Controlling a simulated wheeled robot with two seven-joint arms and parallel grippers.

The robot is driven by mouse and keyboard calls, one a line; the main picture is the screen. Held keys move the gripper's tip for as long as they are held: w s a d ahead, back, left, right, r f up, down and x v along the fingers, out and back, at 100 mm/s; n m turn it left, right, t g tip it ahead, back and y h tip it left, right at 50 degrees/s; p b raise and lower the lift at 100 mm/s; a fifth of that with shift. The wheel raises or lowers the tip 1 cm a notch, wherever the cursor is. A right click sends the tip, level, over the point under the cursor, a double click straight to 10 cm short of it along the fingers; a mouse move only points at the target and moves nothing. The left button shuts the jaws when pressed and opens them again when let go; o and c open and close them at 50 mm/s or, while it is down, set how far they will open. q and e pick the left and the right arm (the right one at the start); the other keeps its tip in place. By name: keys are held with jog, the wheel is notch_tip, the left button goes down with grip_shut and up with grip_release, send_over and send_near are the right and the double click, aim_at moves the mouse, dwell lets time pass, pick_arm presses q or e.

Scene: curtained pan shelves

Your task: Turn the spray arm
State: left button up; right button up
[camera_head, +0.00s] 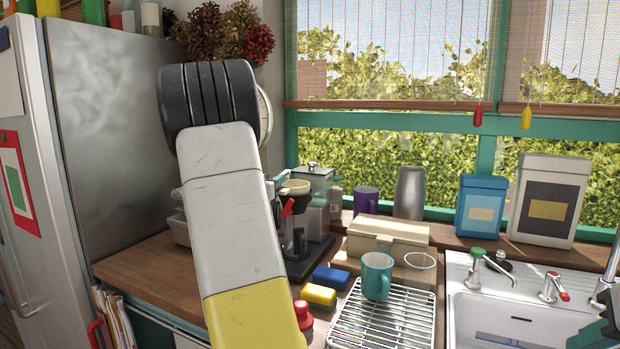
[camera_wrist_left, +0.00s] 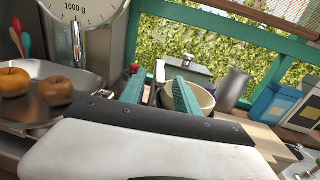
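A grey metal tap part (camera_head: 609,272) is cut off at the right edge of the head view, over the sink. In the left wrist view my left gripper (camera_wrist_left: 158,98) shows two teal fingers held apart. They look empty, with a cream filter cup (camera_wrist_left: 203,98) behind them.
The sink (camera_head: 466,312) is at the right, with a green-topped tap (camera_head: 477,256). A dish rack (camera_head: 382,325) carries a teal mug (camera_head: 377,276). A coffee maker (camera_head: 299,245) stands behind my arm. A scale (camera_wrist_left: 85,12) and fruit pan (camera_wrist_left: 42,106) are at the wrist view's left.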

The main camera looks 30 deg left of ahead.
pick_arm(q)
jog(key=shift+x, duration=1.65)
grip_shut()
